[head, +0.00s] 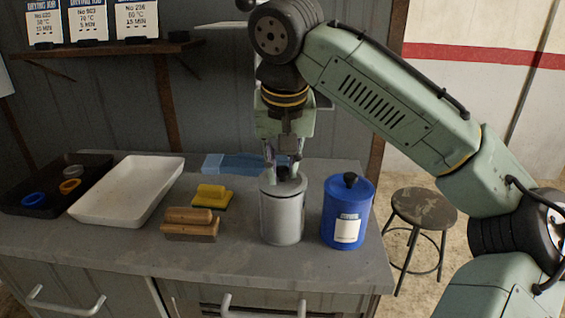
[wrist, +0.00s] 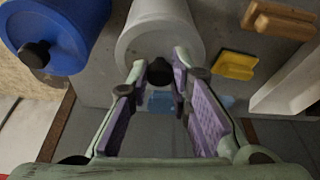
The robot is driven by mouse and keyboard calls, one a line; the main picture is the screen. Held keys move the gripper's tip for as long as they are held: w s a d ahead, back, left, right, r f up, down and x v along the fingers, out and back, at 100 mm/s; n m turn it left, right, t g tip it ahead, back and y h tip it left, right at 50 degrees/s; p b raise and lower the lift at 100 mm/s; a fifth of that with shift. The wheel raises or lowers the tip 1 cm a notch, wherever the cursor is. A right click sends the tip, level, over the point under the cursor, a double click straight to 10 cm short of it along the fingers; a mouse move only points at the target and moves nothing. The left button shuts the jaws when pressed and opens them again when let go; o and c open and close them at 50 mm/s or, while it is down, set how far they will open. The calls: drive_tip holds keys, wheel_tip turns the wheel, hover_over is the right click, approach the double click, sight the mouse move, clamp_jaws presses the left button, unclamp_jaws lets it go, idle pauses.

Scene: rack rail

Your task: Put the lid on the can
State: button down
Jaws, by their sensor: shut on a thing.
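A grey can (head: 282,220) stands upright on the workbench. A grey lid (head: 271,187) with a black knob (head: 282,173) is at the can's mouth, roughly level and in line with it. I cannot tell whether the lid is fully seated or slightly raised. My gripper (head: 284,178) points down over the can and is shut on the lid's knob. In the wrist view, the knob (wrist: 160,72) sits between the fingertips, and the grey can (wrist: 158,30) is behind it.
A blue can (head: 346,218) with a black-knobbed lid stands close to the right. A brush (head: 190,229), yellow sponge (head: 211,195), blue cloth (head: 240,164), white tray (head: 127,192) and black tray (head: 92,170) holding rings lie to the left and behind. A stool (head: 423,210) stands right of the bench.

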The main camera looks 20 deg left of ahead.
drive_tip(key=c, duration=1.4)
unclamp_jaws()
drive_tip(key=shift+o, duration=0.6)
drive_tip(key=o, duration=0.4)
drive_tip(key=shift+r, duration=0.1)
drive_tip(key=shift+r+p, duration=3.25)
drive_tip(key=shift+r, duration=0.2)
drive_tip(key=shift+c, duration=0.5)
